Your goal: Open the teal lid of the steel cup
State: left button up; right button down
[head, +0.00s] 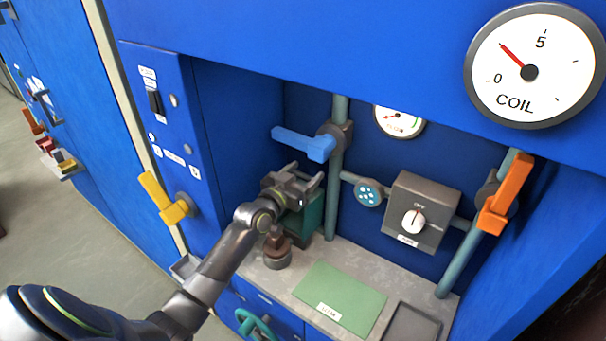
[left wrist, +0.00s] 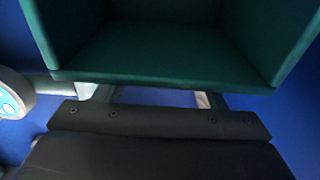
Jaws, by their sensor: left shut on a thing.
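My left gripper (head: 302,180) reaches into the blue alcove, with its two fingers a visible gap apart. A teal box-shaped thing (head: 312,216) is right under and against it. In the left wrist view a hollow teal box (left wrist: 165,52) fills the upper middle and hides my fingertips. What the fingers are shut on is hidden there. I cannot tell whether this teal shape is the lid. No steel cup shows clearly. A brown-topped grey round piece (head: 277,256) stands on the counter below my gripper. My right gripper is in neither view.
A blue lever (head: 304,143) on a pipe is just above my gripper. A yellow lever (head: 165,199) is left and an orange one (head: 507,194) right. A grey knob box (head: 420,213) is on the back wall. A green mat (head: 340,298) lies bare on the counter (head: 262,276).

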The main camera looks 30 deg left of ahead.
pick_arm(q)
jog(key=shift+s+a, duration=0.1)
jog(key=shift+s, duration=0.25)
jog(key=shift+c, duration=0.2)
jog(key=shift+s+a+f+t+b, duration=0.1)
jog(key=shift+s+t+b, duration=0.2)
jog(key=shift+s+b, duration=0.45)
jog(key=shift+s+r, duration=0.35)
jog(key=shift+s, duration=0.25)
jog(key=o, duration=1.4)
jog(key=shift+s+a, duration=0.1)
jog(key=s+a+f+p, duration=0.1)
jog(key=s+a, duration=0.1)
jog(key=s, duration=1.5)
jog(key=shift+a+f, duration=0.15)
jog(key=shift+f, duration=0.1)
